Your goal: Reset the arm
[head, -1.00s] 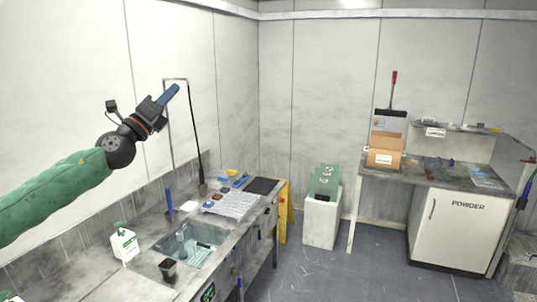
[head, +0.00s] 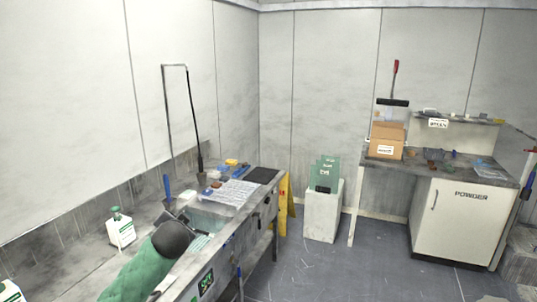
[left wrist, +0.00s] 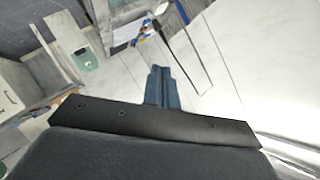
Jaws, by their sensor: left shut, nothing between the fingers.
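My left arm comes in from the bottom of the head view, its green sleeve and dark joint low over the sink bench (head: 75,262). Its gripper is mostly hidden behind that joint in the head view. In the left wrist view the blue fingers of my left gripper (left wrist: 163,88) are together, with nothing between them. My right gripper shows in neither view.
A white bottle with a green cap (head: 121,230) stands on the bench left of my arm. The sink (head: 208,216) is partly covered by my arm. A white bin (head: 322,215), a cardboard box (head: 386,140) and the powder cabinet (head: 460,222) are further right. The middle floor is clear.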

